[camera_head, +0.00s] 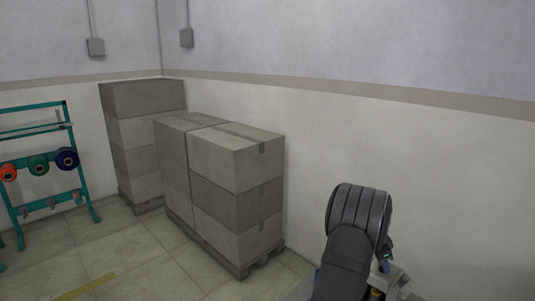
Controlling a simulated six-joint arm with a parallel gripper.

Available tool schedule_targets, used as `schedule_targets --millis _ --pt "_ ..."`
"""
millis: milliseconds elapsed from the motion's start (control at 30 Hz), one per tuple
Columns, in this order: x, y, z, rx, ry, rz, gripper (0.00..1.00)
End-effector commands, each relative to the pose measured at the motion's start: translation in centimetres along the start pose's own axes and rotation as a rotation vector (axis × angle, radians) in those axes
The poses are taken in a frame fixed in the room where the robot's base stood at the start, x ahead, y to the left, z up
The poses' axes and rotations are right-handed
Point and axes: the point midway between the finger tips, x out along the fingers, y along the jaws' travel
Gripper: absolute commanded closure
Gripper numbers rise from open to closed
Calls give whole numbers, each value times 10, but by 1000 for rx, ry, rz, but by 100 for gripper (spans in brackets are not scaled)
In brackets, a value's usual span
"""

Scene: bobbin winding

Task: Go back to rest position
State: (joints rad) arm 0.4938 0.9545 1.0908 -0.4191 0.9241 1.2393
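My arm shows at the bottom right of the head view as dark, rounded links, and it hides much of what lies behind it. Its end is out of sight, so I do not see my gripper or whether it holds anything. A teal rack (72,152) stands at the left edge.
Stacked cardboard boxes (238,165) stand on a wooden pallet (240,268) against the wall, with a taller stack (142,98) behind. A grey surface (393,284) shows partly beside my arm. The tiled floor (130,255) is clear at lower left, with a yellow line.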

Motion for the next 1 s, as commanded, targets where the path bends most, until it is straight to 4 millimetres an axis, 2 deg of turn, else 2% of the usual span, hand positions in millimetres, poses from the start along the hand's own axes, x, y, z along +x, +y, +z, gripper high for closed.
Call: schedule_targets --millis 433,1000 --pt "1 -2 0 270 0 113 67" --pt "0 -1 0 273 -1 114 67"
